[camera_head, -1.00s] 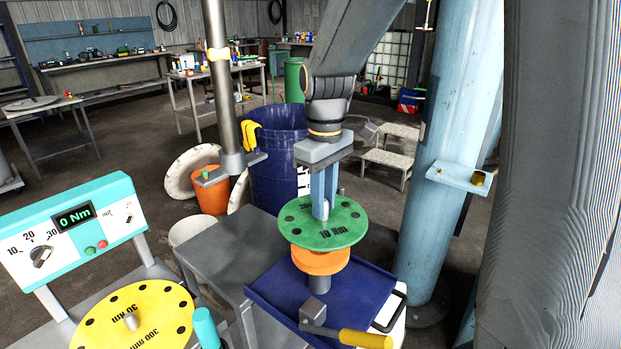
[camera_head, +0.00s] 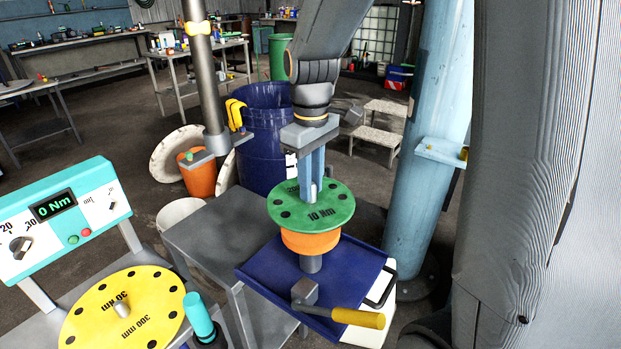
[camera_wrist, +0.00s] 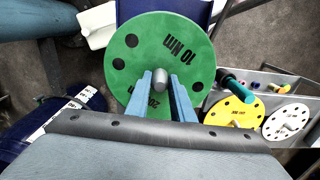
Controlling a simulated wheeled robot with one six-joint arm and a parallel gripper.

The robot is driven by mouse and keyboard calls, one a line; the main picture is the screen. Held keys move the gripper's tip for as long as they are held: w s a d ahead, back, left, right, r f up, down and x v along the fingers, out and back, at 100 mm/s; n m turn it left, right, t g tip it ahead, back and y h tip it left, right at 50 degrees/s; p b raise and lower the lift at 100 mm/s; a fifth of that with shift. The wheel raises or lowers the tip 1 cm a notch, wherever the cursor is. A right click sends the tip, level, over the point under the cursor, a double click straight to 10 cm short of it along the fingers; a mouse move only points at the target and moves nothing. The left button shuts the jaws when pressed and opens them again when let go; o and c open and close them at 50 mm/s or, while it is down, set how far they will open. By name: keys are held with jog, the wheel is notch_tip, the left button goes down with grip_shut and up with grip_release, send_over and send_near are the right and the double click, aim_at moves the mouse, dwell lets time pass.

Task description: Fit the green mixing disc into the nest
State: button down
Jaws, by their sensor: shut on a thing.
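The green mixing disc (camera_head: 335,199), marked 10 Nm with dark holes around it, is held level. My gripper (camera_head: 312,190) is shut on the short grey pin at its middle, from above. In the wrist view the disc (camera_wrist: 193,35) faces the camera, and my fingers (camera_wrist: 160,95) close on the pin. An orange cylinder (camera_head: 311,242) shows directly under the disc, with a grey stem (camera_head: 311,263) below it. I cannot tell whether disc and cylinder touch. I cannot tell which part is the nest; the disc's underside is hidden.
A blue tray (camera_head: 262,277) lies below, with a yellow-handled crank (camera_head: 358,318). At left stand a turquoise panel (camera_head: 95,200) reading 0 Nm and a yellow disc (camera_head: 100,322). A grey pole (camera_head: 203,75) and a thick light-blue column (camera_head: 430,130) flank the arm.

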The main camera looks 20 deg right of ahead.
aim_at(311, 208)
jog(key=shift+f+b, duration=0.9)
jog(key=shift+f, duration=1.65)
jog(key=shift+f+b, duration=0.4)
jog(key=shift+f, duration=0.5)
jog(key=c, duration=1.5)
grip_release()
jog(key=shift+o, duration=0.2)
notch_tip(311, 208, up, 8)
jog(key=shift+f+b, duration=0.1)
jog(key=shift+b, duration=0.6)
jog(key=shift+s, duration=0.1)
